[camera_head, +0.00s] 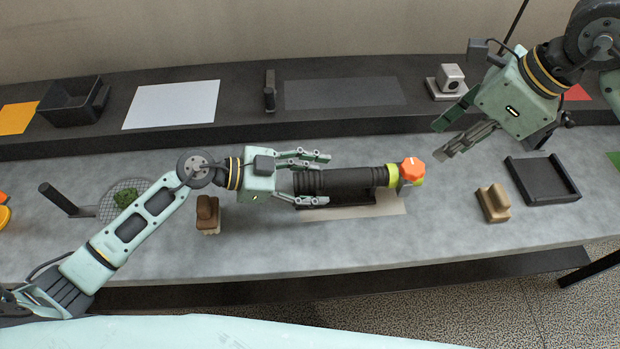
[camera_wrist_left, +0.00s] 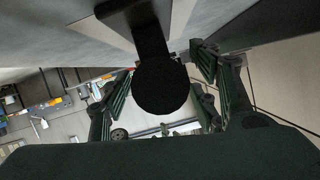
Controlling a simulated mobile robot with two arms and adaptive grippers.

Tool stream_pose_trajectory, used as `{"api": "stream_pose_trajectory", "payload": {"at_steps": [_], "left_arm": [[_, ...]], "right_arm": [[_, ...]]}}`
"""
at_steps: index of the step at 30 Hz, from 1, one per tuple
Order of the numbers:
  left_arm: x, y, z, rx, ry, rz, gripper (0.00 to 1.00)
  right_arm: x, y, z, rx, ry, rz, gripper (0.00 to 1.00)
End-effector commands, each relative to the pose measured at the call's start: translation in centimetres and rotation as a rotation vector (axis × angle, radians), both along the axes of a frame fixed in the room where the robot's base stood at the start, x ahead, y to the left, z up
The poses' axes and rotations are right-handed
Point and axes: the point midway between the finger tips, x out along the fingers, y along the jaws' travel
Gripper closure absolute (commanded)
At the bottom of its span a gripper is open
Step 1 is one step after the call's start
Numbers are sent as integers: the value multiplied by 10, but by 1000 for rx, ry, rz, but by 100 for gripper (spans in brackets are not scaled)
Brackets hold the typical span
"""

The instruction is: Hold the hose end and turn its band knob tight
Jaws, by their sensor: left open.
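The black ribbed hose (camera_head: 340,182) lies level in a dark cradle (camera_head: 335,198) on the bench. At its right end is a yellow-green band (camera_head: 418,172) with an orange knob (camera_head: 410,169). My left gripper (camera_head: 322,178) is open at the hose's left end, with its fingers on either side. In the left wrist view the round dark hose end (camera_wrist_left: 162,90) sits between the spread fingers (camera_wrist_left: 160,75); contact cannot be told. My right gripper (camera_head: 450,137) is open and empty, above and to the right of the knob.
A tan block (camera_head: 493,203) and a black tray (camera_head: 545,180) stand to the right. A brown block (camera_head: 207,214) and a dark post (camera_head: 58,199) stand to the left. A raised shelf (camera_head: 240,95) runs behind. Bare bench lies in front of the hose.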

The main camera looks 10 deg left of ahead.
Motion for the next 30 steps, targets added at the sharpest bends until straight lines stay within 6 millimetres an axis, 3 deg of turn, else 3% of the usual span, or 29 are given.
{"api": "stream_pose_trajectory", "payload": {"at_steps": [20,30], "left_arm": [[0,0,0,1,1,-1,100],[-1,0,-1,1,2,-1,100]], "right_arm": [[0,0,0,0,0,0,69],[0,0,1,0,0,0,69]]}}
